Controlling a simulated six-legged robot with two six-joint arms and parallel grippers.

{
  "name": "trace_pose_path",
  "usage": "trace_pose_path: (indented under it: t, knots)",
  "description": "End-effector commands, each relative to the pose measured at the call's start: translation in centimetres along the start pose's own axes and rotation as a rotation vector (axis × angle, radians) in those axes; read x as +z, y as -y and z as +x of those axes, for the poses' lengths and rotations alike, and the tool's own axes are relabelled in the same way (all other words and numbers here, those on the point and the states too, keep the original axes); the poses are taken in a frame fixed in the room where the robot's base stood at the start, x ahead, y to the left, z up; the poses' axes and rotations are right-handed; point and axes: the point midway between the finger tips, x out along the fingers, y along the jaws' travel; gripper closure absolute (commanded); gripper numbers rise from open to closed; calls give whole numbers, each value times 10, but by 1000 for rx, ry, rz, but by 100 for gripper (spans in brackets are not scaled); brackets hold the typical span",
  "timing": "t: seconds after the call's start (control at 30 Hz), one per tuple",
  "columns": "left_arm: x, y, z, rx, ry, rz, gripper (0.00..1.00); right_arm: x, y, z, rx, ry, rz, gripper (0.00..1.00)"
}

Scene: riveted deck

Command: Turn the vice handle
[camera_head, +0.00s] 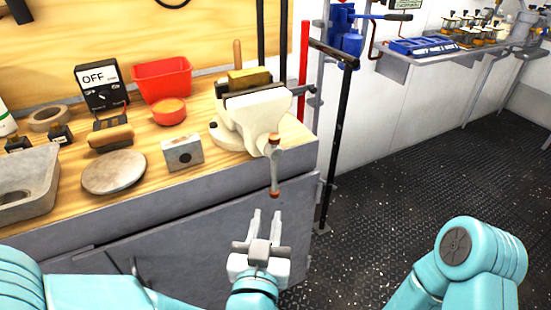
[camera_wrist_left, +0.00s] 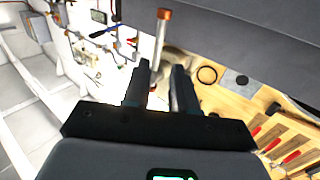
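The white vice (camera_head: 252,112) is mounted at the right end of the wooden bench. Its handle (camera_head: 275,168) is a grey bar with orange-brown ends, hanging nearly upright in front of the bench. My left gripper (camera_head: 267,212) is open and empty, fingers pointing up, just below the handle's lower end in the head view. In the left wrist view the handle (camera_wrist_left: 161,38) lines up with the gap between the open fingers (camera_wrist_left: 160,72); I cannot tell how deep it sits. My right arm shows at lower right, but its gripper is out of view.
A metal block (camera_head: 182,153), a round stone disc (camera_head: 114,172), a red bin (camera_head: 162,79) and an OFF switch box (camera_head: 102,88) are on the bench. A black post (camera_head: 335,145) stands right of the vice. The deck floor (camera_head: 400,190) is clear.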

Motion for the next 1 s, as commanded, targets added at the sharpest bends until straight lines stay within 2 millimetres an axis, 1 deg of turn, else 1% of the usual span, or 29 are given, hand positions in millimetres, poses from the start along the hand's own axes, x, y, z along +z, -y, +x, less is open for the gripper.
trace_pose_path:
  t: [0.03, 0.07, 0.1, 0.13, 0.4, 0.5, 0.6, 0.7, 0.8, 1.0]
  knots:
    - [-8, 0, 3, 2, 10, 2, 74, 1, 7, -20, 0, 0, 0, 57]
    - [-7, 0, 4, 5, 10, -2, 74, 1, 9, -25, 0, 1, -1, 57]
    - [0, 1, 12, 4, 7, -8, 74, 0, 7, -20, 0, 0, -1, 57]
    - [2, 1, 20, 2, 3, -11, 74, 0, 6, -16, 0, 0, -1, 57]
    - [3, 0, 86, 3, 3, -9, 74, 1, 5, -14, 0, 1, 0, 57]
    - [3, 0, 106, 5, 4, -10, 74, 1, 5, -14, 0, 1, 0, 57]
    - [3, 0, 122, 5, 3, -9, 74, 1, 5, -14, 0, 1, 0, 57]
    - [2, -1, 133, 7, 3, -8, 74, 1, 5, -14, 0, 1, 0, 57]
    - [2, -1, 139, 7, 3, -8, 74, 1, 5, -14, 0, 1, 0, 57]
    - [3, -1, 140, 8, 4, -8, 74, 1, 5, -14, 0, 1, 0, 57]
